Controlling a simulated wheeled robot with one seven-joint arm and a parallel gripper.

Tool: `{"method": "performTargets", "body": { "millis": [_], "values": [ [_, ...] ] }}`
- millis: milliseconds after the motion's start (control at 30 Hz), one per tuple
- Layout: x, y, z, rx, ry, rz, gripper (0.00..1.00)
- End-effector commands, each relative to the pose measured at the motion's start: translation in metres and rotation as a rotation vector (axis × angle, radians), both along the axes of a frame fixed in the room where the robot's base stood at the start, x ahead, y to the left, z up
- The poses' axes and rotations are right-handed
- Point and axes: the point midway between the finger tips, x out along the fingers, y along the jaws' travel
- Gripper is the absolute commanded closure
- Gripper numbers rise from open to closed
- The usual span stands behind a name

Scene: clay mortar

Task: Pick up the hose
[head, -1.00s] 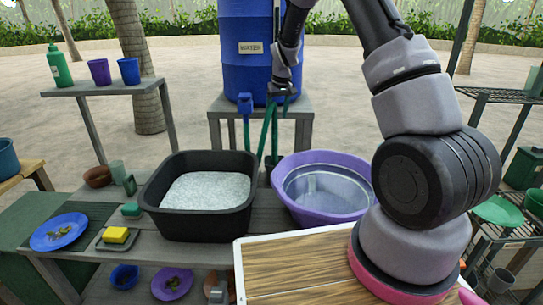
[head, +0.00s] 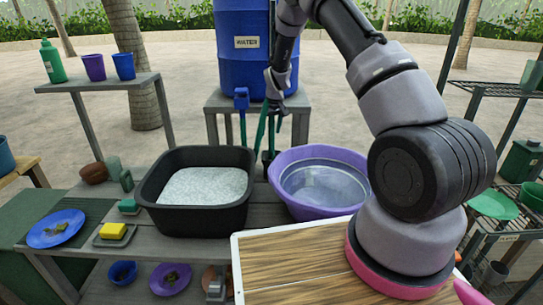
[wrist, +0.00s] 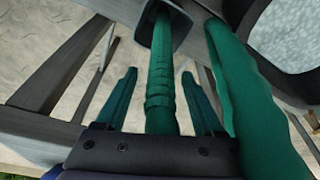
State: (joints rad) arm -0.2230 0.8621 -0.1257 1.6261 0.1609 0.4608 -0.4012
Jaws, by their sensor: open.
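The green hose (wrist: 160,75) stands between the two open teal fingers of my gripper (wrist: 158,73) in the wrist view, with a visible gap on each side. Its lower part goes into a dark square holder (wrist: 181,35) beyond the fingertips. A second, thicker green length (wrist: 245,90) runs close by on the right in the wrist view; I cannot tell if it is the same hose. In the head view my gripper (head: 276,106) is in front of the blue water barrel (head: 243,60), above the hose (head: 262,128), and partly hides it.
A blue tap (head: 241,98) is on the barrel, left of my gripper. A black tub (head: 195,222) and a purple basin (head: 330,210) stand on the grey bench below. A wooden board (head: 295,262) lies at the front. Pots and a shelf rack are at the right.

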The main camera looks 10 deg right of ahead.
Motion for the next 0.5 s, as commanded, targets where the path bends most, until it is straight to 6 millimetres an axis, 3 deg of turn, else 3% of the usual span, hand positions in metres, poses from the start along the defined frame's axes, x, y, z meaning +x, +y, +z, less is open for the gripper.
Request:
{"method": "performTargets", "body": {
  "millis": [100, 133, 300, 500],
  "values": [
    [0.0000, 0.0001, 0.0003, 0.000, 0.000, 0.000, 0.30],
    [-0.0001, 0.0001, 0.0003, 0.000, 0.000, 0.000, 0.38],
    [-0.0001, 0.0001, 0.0004, 0.000, 0.000, 0.000, 1.00],
    [0.0001, 0.0002, 0.0008, 0.000, -0.001, 0.000, 1.00]
  ]
}}
